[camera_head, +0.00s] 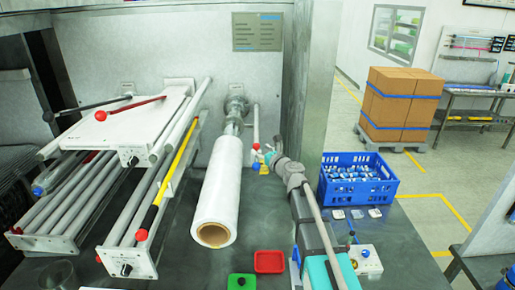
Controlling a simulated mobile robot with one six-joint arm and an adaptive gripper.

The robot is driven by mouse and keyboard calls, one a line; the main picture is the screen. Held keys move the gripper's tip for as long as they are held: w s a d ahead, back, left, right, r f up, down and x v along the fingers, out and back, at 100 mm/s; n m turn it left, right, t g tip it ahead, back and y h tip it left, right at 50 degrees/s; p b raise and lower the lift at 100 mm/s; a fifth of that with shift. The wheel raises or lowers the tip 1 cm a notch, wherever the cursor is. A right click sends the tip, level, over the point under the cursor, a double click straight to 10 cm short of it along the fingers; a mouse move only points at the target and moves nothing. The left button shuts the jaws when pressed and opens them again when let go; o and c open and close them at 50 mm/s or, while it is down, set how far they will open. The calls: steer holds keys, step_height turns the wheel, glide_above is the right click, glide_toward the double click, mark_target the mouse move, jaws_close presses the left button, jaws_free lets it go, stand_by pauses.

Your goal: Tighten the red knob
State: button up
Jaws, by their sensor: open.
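My gripper (266,158) is at the end of my grey arm, in the middle of the view, close to the metal back wall. It is small here; it is open, and I see nothing held in it. A small red knob-like part (256,147) shows just left of the gripper, near an upright rod on the wall. I cannot tell whether they touch. Other red ball ends sit on a lever (100,115) on the white plate and on a yellow rod (142,234) at the left. Which red part is the task's knob is unclear.
A large white film roll (216,205) sticks out from the wall left of my arm. A red tray (269,261) and a green tray (241,281) lie in front. A blue crate (357,190) of small items and a white box (366,261) stand right of my arm.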

mark_target(256, 144)
steer(key=v, duration=0.8)
steer(key=shift+s, duration=0.2)
steer(key=shift+w+d, duration=0.15)
steer(key=shift+d, duration=0.1)
steer(key=d+n+g+y, duration=0.1)
steer(key=d+g+y, duration=0.1)
steer(key=w+d+n+g+y, duration=0.1)
steer(key=d+n+g+y, duration=0.1)
steer(key=shift+w+n, duration=0.2)
steer(key=shift+n, duration=0.1)
steer(key=x, duration=1.3)
steer(key=shift+w+a, duration=0.15)
steer(key=shift+a, duration=0.25)
steer(key=shift+r, duration=0.1)
jaws_close()
